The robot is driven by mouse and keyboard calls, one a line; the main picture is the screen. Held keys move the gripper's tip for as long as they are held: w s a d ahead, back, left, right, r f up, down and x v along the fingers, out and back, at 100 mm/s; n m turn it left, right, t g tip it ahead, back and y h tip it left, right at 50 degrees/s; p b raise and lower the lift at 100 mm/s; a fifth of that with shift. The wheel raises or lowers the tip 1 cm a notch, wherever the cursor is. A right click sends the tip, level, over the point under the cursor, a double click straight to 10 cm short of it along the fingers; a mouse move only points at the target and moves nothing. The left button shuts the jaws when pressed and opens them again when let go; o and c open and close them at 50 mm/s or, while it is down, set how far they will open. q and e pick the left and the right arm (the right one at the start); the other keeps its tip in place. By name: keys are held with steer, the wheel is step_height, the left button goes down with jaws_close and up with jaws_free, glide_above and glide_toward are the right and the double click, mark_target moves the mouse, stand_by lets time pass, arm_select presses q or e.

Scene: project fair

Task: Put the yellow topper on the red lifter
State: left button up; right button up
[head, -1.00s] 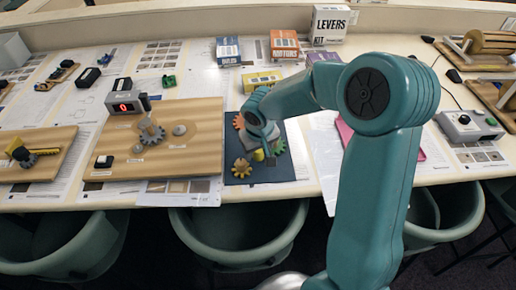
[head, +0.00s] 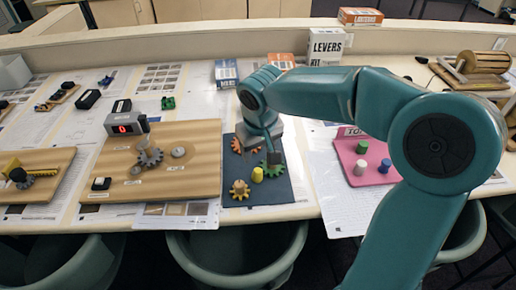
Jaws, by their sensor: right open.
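The yellow topper (head: 257,175) is a small yellow cylinder standing upright towards the front of the dark blue mat (head: 286,193), beside a tan gear-shaped piece (head: 239,190). An orange-red gear-shaped piece (head: 236,146), probably the red lifter, is at the mat's back left, partly behind my gripper. A green gear-shaped piece (head: 278,170) is at the right. My right gripper (head: 268,150) is open over the mat, behind and slightly right of the topper and apart from it. It hides part of the mat. My left gripper is not in view.
A wooden board (head: 200,143) with gears and a red-digit counter (head: 124,127) lies left of the mat. A pink tray (head: 352,148) with several coloured cylinders lies to the right. Labelled boxes, including the levers box (head: 326,46), stand behind. Chairs are below the front edge.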

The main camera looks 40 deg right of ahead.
steer(key=shift+o, duration=0.2)
steer(key=shift+s+m, duration=0.15)
steer(key=shift+m, duration=0.35)
step_height(320, 180, up, 2)
steer(key=s+d+m+g+h+b, duration=0.1)
steer(key=s+d+m+g, duration=0.1)
steer(key=m, duration=0.6)
steer(key=m+b, duration=0.2)
steer(key=b, duration=0.2)
glide_above(258, 171)
steer(key=a, duration=0.2)
steer(key=shift+t, duration=0.3)
steer(key=x, duration=0.3)
steer(key=a+x, duration=0.1)
steer(key=x, duration=0.4)
steer(key=shift+s+a+f, duration=0.15)
steer(key=shift+s+f, duration=0.25)
steer(key=shift+f, duration=0.15)
steer(key=x, duration=0.4)
steer(key=shift+w+p, duration=0.1)
steer(key=shift+p, duration=0.2)
steer(key=shift+f, duration=0.35)
